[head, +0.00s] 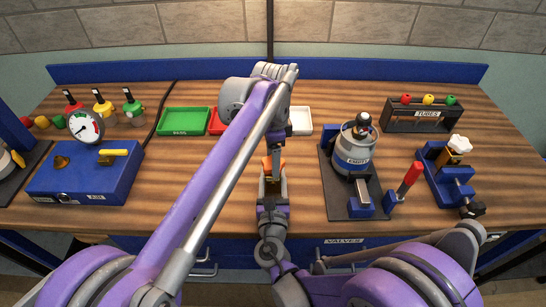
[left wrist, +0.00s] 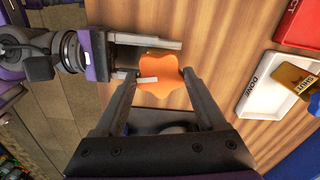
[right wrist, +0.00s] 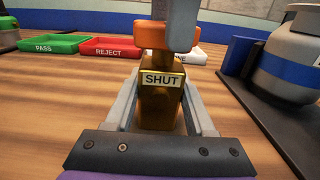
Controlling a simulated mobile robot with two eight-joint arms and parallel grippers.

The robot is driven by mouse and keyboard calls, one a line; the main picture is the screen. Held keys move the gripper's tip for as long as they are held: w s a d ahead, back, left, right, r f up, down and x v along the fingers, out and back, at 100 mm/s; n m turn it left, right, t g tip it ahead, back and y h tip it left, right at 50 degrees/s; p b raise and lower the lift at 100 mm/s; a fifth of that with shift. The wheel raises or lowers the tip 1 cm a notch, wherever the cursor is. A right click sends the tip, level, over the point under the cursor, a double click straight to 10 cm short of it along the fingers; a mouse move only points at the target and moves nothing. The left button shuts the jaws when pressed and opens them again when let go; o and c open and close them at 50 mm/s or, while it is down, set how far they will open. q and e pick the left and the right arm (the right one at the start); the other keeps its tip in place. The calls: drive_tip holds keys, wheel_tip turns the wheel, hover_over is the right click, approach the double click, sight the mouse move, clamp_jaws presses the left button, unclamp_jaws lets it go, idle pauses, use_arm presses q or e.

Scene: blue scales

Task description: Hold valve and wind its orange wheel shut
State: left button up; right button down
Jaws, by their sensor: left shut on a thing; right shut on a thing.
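The brass valve body (right wrist: 160,107) stands upright between the fingers of my right gripper (right wrist: 160,90), which is shut on it. A label reading SHUT faces the right wrist view. The orange wheel (left wrist: 160,74) sits on top of the valve, and my left gripper (left wrist: 157,84) is shut on it from above. In the head view the two grippers meet over the front middle of the bench, the left (head: 274,150) above the right (head: 270,188). There the valve is mostly hidden by the fingers. How far the wheel is wound cannot be seen.
A white tray (left wrist: 265,93) marked DONE holds a brass piece (left wrist: 297,82) labelled SHUT. Green PASS (head: 183,121) and red REJECT (head: 216,122) trays stand beside it. A blue gauge box (head: 85,180) is left; a canister stand (head: 355,165) and blue vise (head: 450,180) are right.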

use_arm(q)
drive_tip(key=shift+m, duration=1.2)
drive_tip(key=o, duration=1.3)
drive_tip(key=shift+r, duration=0.15)
wheel_tip(320, 180, up, 12)
drive_tip(key=shift+f, duration=0.1)
